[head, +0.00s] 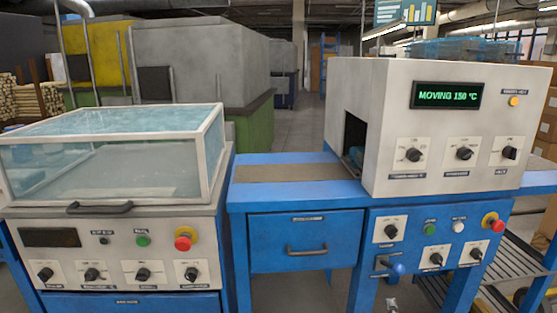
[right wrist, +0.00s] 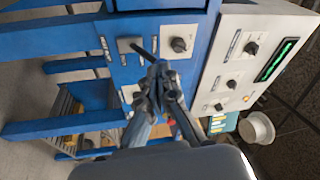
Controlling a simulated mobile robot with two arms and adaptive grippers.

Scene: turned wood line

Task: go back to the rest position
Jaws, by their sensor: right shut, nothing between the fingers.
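My right gripper (head: 392,304) just shows at the bottom edge of the head view, in front of the blue front below the oven's controls. In the right wrist view my right gripper (right wrist: 161,72) has its fingertips together with nothing between them. It points at the blue control panel (right wrist: 140,35), and I cannot tell the exact gap. My left gripper is in neither view.
A white oven (head: 350,85) reading "MOVING 150 °C" stands over a conveyor (head: 290,173) on a blue bench. A blue drawer (head: 290,262) is shut. A glass-lidded machine (head: 130,205) stands left. A roller rack (head: 490,300) is at right.

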